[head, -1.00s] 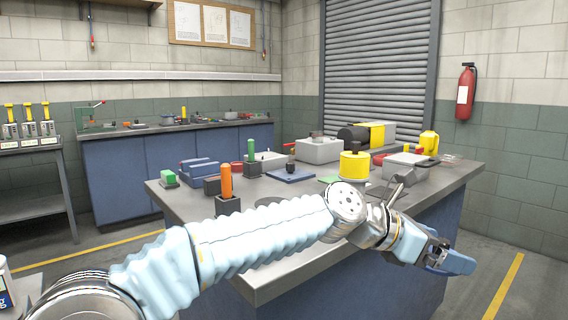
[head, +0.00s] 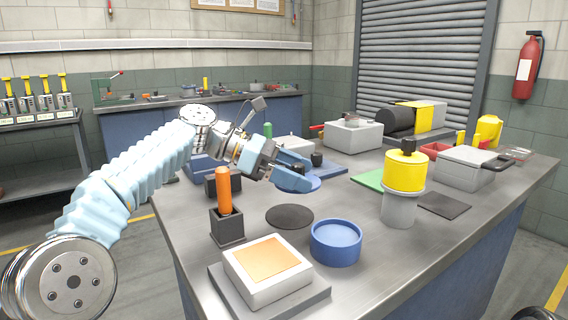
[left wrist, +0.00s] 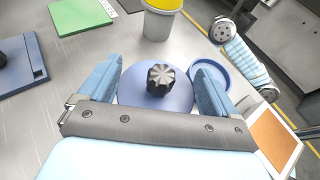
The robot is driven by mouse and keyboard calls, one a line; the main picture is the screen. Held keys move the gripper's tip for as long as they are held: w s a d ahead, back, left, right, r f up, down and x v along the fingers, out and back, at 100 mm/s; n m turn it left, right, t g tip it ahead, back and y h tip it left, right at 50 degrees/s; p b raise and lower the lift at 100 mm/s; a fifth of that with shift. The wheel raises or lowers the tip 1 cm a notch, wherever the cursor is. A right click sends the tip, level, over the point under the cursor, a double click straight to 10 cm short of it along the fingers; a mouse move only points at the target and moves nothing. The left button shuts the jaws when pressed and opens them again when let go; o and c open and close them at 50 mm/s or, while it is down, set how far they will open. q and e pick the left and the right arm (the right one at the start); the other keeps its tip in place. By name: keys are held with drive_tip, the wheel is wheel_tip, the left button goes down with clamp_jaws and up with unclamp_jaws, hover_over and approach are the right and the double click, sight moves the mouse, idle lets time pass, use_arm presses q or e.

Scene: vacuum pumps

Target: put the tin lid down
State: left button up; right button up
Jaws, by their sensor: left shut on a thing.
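The tin lid (head: 300,185) is a round blue disc with a black knob. My left gripper (head: 296,172) is shut on it and holds it over the bench, behind the dark round mat. In the left wrist view the lid (left wrist: 133,97) sits between the two blue fingers of the gripper (left wrist: 158,90), knob facing the camera. The blue round tin (head: 336,243) stands open on the bench, to the front right of the lid; it also shows in the left wrist view (left wrist: 222,70). Whether the lid touches the bench I cannot tell. My right gripper is not in view.
The dark round mat (head: 290,216) lies bare beside the tin. An orange-handled tool stands in a dark block (head: 227,228) to the left. A white box with an orange top (head: 267,270) is in front. A grey, yellow-topped canister (head: 400,207) stands to the right.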

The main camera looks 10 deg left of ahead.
sight(288, 214)
use_arm(q)
drive_tip(key=shift+w+a+f, duration=0.15)
drive_tip(key=shift+w+a, duration=0.1)
drive_tip(key=shift+a, duration=0.45)
drive_tip(key=shift+a, duration=0.1)
wheel_tip(288, 214, down, 5)
drive_tip(key=b, duration=0.3)
drive_tip(key=shift+f, duration=0.75)
drive_tip(key=shift+f+b, duration=0.25)
drive_tip(key=shift+b, duration=0.05)
drive_tip(key=o, duration=0.7)
drive_tip(key=shift+o, duration=0.2)
